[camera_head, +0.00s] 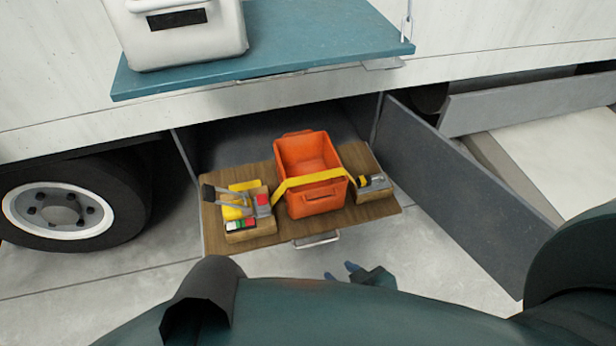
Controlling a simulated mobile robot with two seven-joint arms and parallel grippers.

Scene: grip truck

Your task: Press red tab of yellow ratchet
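A yellow strap (311,180) runs across an orange crate (306,155) on a wooden pull-out board. At its left end is a cluster of yellow and grey ratchet parts (234,211) with a dark-ended lever. A small red piece (262,200) shows on the right of this cluster; it is too small to tell whether it is the tab. At the strap's right end is a grey and yellow buckle (373,182). My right gripper (341,271) is below the board's front edge, apart from the ratchet, its two bluish fingertips apart and empty. My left gripper is not in view.
The wooden board (345,217) has a metal handle (317,240) at its front. A grey open door panel (450,185) stands to the right. A truck wheel (62,210) is at the left. Above, a blue-green shelf (300,48) holds a white container (180,35).

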